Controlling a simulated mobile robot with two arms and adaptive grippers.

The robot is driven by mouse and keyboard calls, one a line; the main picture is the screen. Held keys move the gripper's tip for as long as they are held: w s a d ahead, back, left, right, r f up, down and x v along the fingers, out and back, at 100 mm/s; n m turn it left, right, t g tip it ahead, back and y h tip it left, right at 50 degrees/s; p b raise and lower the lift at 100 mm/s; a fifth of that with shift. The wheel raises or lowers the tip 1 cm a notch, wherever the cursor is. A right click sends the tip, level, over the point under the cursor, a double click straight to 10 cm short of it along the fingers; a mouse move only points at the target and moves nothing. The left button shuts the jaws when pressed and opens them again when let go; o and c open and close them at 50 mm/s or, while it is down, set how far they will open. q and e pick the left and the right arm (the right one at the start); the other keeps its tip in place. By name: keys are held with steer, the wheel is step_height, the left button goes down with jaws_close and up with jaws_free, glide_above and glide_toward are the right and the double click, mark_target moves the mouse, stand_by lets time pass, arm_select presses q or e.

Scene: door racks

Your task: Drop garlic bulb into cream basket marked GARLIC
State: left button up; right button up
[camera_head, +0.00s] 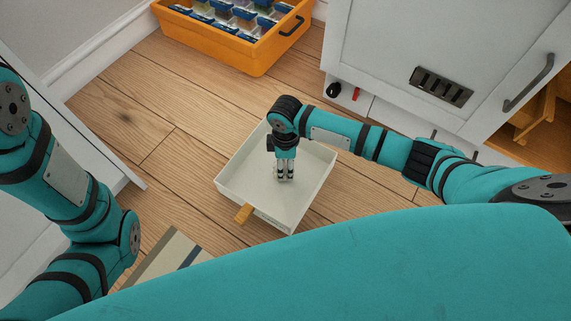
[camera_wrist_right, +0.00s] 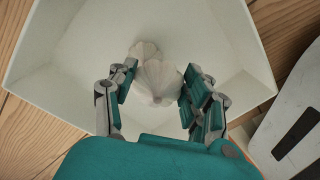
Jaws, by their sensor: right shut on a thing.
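The cream basket (camera_head: 238,170) is a shallow open box on the wooden floor, with a tan tab (camera_head: 243,214) on its front side. No GARLIC lettering can be read. My right gripper (camera_head: 284,177) points down over the basket's inside. In the right wrist view, the whitish garlic bulb (camera_wrist_right: 158,82) sits between the fingers of my right gripper, which is shut on it. A pale lobe shows just beyond the bulb; I cannot tell if it is part of it. The basket's pale walls (camera_wrist_right: 60,55) surround them. My left gripper is out of view; only my left arm shows.
An orange crate (camera_head: 215,42) with several blue-topped packets stands at the back. A white cabinet (camera_head: 410,50) with a dark handle (camera_head: 528,83) is at the back right. A striped flat thing (camera_head: 172,256) lies front left. Bare wooden floor (camera_head: 160,110) is left of the basket.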

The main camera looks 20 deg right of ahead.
steer(key=shift+f, duration=0.1)
steer(key=o, duration=1.1)
steer(key=shift+o, duration=0.2)
step_height(320, 180, up, 12)
steer(key=shift+w+d, duration=0.15)
steer(key=shift+w, duration=0.2)
